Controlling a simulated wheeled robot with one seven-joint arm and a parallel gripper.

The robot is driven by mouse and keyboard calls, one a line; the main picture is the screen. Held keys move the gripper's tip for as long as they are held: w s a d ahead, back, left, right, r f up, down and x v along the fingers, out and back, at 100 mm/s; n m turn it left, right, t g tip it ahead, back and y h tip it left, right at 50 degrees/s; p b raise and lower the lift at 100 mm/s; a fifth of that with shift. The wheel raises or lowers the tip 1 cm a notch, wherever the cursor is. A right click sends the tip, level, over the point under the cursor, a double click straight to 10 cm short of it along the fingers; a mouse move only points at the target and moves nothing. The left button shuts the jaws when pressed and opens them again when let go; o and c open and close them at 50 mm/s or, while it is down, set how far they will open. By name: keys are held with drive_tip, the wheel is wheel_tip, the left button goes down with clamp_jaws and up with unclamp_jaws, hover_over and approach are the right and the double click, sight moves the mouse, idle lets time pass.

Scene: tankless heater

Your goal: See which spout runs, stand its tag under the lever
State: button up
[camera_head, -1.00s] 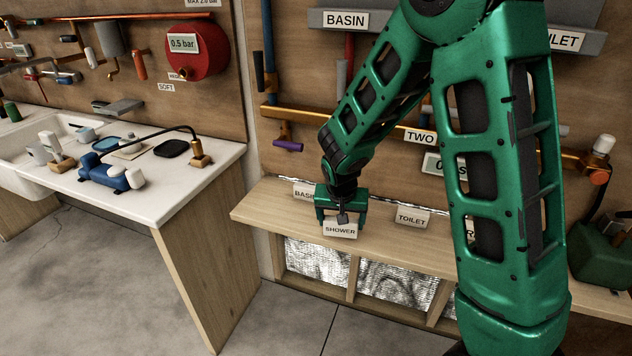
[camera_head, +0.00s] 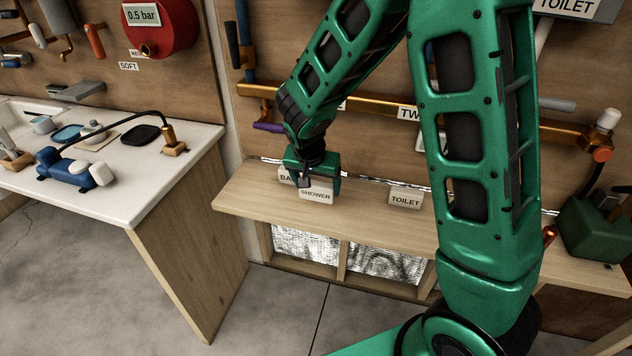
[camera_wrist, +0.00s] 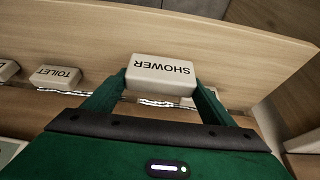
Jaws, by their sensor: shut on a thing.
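The white SHOWER tag (camera_head: 316,196) is between the fingers of my green gripper (camera_head: 313,185), which is shut on it. In the wrist view the SHOWER tag (camera_wrist: 161,75) sits between both fingertips, over or on the wooden shelf; I cannot tell if it touches. The BASIN tag (camera_head: 286,176) stands just behind my gripper and is partly hidden. The TOILET tag (camera_head: 405,197) stands on the shelf to the right. A purple lever (camera_head: 268,127) hangs from the copper pipe, up and left of my gripper. No spout is clearly visible as running.
The wooden shelf (camera_head: 245,196) has free room at its left end and along its front. A red 0.5 bar tank (camera_head: 166,42) hangs above.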

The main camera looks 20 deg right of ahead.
sight(317, 199)
drive_tip(key=shift+s+f, duration=0.1)
drive_tip(key=shift+f, duration=2.45)
drive_tip(key=shift+f, duration=0.45)
drive_tip(key=o, duration=1.4)
drive_tip(key=shift+c, duration=0.2)
drive_tip(key=shift+r, duration=0.1)
drive_tip(key=v, duration=1)
drive_tip(key=shift+r, duration=0.25)
drive_tip(key=shift+a, duration=0.1)
